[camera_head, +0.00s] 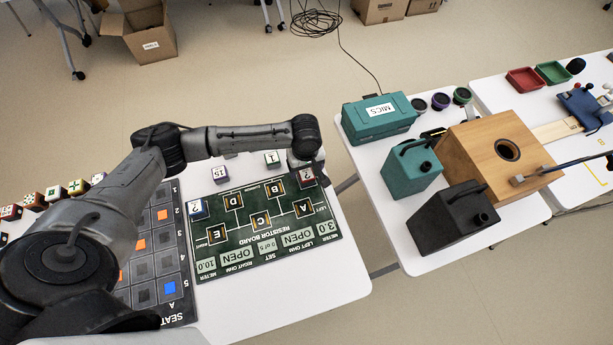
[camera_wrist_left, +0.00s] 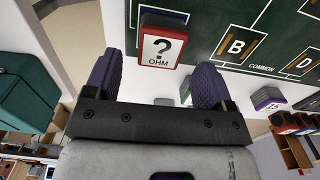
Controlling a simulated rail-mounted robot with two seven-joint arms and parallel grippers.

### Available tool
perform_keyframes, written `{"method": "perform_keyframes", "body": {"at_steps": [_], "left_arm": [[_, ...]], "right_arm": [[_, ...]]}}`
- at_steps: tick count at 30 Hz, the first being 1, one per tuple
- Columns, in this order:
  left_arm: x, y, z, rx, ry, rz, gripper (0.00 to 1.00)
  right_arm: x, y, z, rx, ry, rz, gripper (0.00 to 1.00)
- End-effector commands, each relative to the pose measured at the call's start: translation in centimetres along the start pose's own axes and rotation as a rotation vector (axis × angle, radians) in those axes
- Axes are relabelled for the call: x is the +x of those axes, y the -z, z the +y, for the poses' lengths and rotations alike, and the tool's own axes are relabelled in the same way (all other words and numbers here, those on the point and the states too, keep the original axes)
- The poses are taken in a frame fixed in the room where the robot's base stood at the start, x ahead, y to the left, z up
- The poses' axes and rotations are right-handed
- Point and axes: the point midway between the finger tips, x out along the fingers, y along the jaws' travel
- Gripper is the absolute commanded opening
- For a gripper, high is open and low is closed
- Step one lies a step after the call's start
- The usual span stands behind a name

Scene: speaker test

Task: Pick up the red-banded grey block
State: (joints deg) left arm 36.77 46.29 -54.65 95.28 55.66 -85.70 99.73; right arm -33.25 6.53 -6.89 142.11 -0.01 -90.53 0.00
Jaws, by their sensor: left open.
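The block I take for the red-banded one has a white face reading "? OHM" and a red edge. In the left wrist view, this red-edged block (camera_wrist_left: 162,48) lies just beyond my left gripper (camera_wrist_left: 158,66), roughly between the lines of its two purple fingers. The fingers are apart and nothing is held. In the head view the block (camera_head: 307,178) sits at the upper right corner of the resistor board (camera_head: 262,262), partly covered by my left gripper (camera_head: 308,164). My right gripper is not in view.
Blocks marked "15" (camera_head: 220,174) and "1" (camera_head: 272,159) stand behind the board. A blue-edged "?" block (camera_head: 198,208) is at its left. The seat mat (camera_head: 145,292) lies further left. Across a gap, another table holds a teal case (camera_head: 378,117) and canisters.

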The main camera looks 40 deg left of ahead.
Motion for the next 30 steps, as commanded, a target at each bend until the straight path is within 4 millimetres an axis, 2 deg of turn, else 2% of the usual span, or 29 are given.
{"method": "perform_keyframes", "body": {"at_steps": [1,7,16,30], "left_arm": [[0.9,-0.1,0.0,0.001,0.001,0.0,0.77],[3.5,-0.1,0.0,0.0,0.002,0.0,0.77],[4.0,-0.1,0.0,0.001,0.001,0.001,0.77],[4.0,-0.1,0.0,0.001,0.001,0.001,0.32]], "right_arm": [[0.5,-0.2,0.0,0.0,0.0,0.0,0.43],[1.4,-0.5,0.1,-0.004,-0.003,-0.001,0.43],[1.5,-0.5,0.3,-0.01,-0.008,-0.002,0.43],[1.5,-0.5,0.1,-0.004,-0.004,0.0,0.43]]}}
